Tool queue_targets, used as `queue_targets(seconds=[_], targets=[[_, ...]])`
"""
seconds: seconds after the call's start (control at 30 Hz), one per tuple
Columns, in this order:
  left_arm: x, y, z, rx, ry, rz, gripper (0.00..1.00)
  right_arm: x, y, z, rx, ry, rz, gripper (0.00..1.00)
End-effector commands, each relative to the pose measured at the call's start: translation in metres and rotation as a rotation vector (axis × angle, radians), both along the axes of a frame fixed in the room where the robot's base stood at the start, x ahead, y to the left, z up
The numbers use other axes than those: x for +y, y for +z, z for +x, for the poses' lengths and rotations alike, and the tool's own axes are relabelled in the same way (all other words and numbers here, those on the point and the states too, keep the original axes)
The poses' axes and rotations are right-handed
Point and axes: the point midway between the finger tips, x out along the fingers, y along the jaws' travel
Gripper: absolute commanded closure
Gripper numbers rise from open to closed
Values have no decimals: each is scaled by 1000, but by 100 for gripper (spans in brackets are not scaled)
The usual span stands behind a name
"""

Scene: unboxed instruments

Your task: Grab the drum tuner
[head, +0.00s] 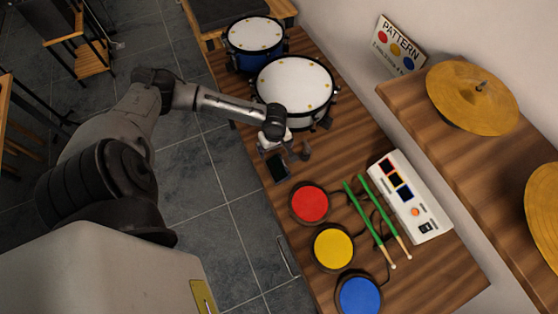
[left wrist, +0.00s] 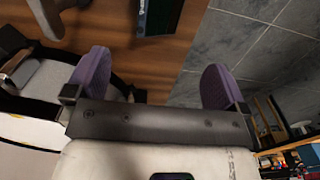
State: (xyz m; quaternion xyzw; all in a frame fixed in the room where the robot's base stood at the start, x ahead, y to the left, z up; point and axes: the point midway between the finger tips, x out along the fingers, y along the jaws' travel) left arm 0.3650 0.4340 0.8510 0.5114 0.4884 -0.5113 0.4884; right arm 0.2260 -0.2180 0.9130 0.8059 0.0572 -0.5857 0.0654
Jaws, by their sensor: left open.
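A small flat dark device with a green-tinted edge, which looks like the drum tuner (head: 277,167), lies on the wooden table near its left edge, below the white drum. Its end also shows at the top of the left wrist view (left wrist: 160,14). My left gripper (head: 287,148) is above the table just beyond the device, beside the white drum. In the left wrist view its two purple fingers (left wrist: 157,80) are wide apart with nothing between them. The device lies ahead of the fingertips, apart from them. My right gripper is not in view.
A white drum (head: 294,88) and a blue drum (head: 254,37) stand behind. Red (head: 310,203), yellow (head: 332,246) and blue (head: 358,294) pads, green drumsticks (head: 372,217) and a white control box (head: 408,196) are nearer. A raised shelf with cymbals (head: 472,96) is at right.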

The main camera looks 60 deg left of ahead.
Motion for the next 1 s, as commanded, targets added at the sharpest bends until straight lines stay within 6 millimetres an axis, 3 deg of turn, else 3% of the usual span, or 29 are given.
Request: queue_targets(seconds=[0.3,0.67,1.0], targets=[[1,-55,0,1,5,0,0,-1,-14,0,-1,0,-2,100],[1,-78,0,1,3,1,0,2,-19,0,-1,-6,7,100],[5,-119,-1,1,3,0,0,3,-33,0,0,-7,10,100]])
